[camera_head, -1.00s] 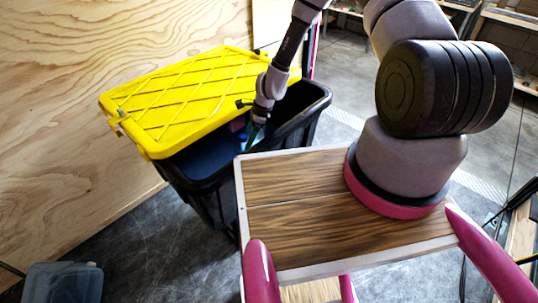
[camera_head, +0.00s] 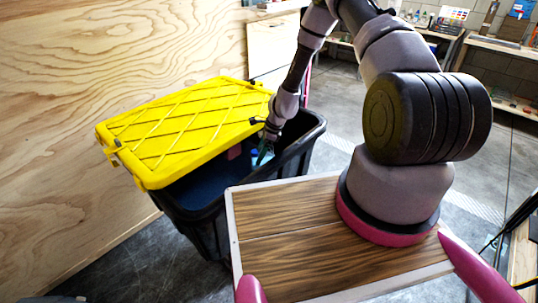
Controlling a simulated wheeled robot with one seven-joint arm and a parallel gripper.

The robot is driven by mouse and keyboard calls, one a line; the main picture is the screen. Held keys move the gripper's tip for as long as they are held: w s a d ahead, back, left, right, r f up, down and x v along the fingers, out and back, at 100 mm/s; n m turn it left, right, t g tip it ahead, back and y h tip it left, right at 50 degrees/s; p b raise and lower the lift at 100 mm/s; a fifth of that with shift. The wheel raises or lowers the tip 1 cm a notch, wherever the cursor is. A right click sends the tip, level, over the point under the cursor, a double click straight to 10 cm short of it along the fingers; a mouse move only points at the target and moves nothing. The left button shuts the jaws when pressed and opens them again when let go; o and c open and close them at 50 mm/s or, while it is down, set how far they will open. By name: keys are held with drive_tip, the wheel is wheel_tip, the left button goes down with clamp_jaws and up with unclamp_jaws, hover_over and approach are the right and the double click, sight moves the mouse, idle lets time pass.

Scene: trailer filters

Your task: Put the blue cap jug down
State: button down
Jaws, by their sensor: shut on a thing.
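My gripper (camera_head: 262,152) reaches down into the open side of a black bin (camera_head: 211,222). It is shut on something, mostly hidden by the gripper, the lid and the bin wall. A small blue patch (camera_head: 254,147) beside the fingers may be the blue cap jug, but its shape cannot be made out. I cannot tell whether the jug touches the bin's floor.
A yellow ribbed lid (camera_head: 180,130) lies askew over the left and back part of the bin. A plywood wall (camera_head: 60,100) stands behind and to the left. Workbenches (camera_head: 500,50) line the back right. Grey floor (camera_head: 338,150) is clear right of the bin.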

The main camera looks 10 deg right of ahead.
sight(269, 153)
drive_tip(key=shift+w+d+f, duration=0.85)
drive_tip(key=shift+d+f, duration=0.05)
drive_tip(key=shift+d, duration=0.25)
drive_tip(key=shift+w+d+f, duration=0.8)
drive_tip(key=shift+d+f, duration=0.05)
drive_tip(key=shift+d, duration=0.25)
unclamp_jaws()
drive_tip(key=v, duration=1.2)
